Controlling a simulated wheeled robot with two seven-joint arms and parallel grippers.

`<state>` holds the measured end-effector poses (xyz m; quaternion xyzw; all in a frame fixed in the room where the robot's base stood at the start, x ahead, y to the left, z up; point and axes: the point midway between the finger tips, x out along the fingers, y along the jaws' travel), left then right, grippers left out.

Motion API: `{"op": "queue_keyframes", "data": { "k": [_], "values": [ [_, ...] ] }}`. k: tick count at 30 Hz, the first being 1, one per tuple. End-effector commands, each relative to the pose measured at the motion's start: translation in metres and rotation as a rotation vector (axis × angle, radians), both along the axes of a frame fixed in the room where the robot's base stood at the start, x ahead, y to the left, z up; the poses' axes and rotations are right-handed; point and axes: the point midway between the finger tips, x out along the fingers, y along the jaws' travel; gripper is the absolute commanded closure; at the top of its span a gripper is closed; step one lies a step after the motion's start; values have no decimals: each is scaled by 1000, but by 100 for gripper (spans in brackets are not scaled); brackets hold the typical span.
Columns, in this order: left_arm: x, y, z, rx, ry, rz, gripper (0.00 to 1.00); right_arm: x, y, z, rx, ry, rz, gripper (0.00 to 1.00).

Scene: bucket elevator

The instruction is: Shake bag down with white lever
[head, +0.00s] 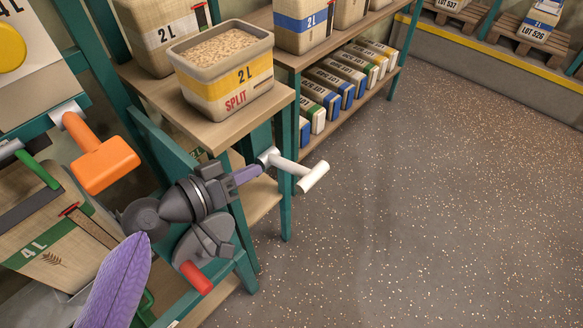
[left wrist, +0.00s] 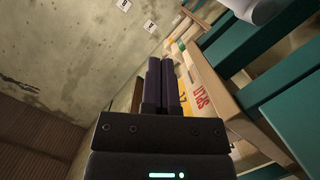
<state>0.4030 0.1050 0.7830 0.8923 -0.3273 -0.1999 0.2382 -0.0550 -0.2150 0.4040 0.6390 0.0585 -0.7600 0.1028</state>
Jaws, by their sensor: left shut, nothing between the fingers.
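The white lever (head: 313,178) sticks out from a grey pivot on the side of the teal stand, below the wooden shelf. My left gripper (head: 248,173) comes in from the lower left, its purple fingers shut and empty. The fingertips lie close to the lever's pivot end; I cannot tell whether they touch. In the left wrist view the shut fingers (left wrist: 163,85) show, and a pale rounded part, perhaps the lever, is at the top right. A tan 4L bag (head: 45,250) with a green band stands at the lower left, partly hidden by my arm. My right gripper is not in view.
An open 2L SPLIT bin full of grain (head: 222,72) stands on the wooden shelf (head: 205,125). An orange lever (head: 100,160) and a red handle (head: 197,278) are near my left arm. A rack of packed bags (head: 340,80) stands behind. The speckled floor at right is clear.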

Motion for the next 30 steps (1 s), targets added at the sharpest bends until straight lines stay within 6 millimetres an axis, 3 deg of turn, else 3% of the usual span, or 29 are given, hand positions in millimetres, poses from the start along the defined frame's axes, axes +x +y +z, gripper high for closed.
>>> {"op": "queue_keyframes", "data": {
  "k": [15, 21, 30],
  "values": [
    [72, -70, -24, -3, 1, -1, 100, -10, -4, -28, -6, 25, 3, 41],
    [58, -81, -51, -1, 5, 0, 100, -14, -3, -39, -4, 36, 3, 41],
    [56, -85, -54, 1, 1, 0, 100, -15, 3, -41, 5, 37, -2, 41]
  ]
}}
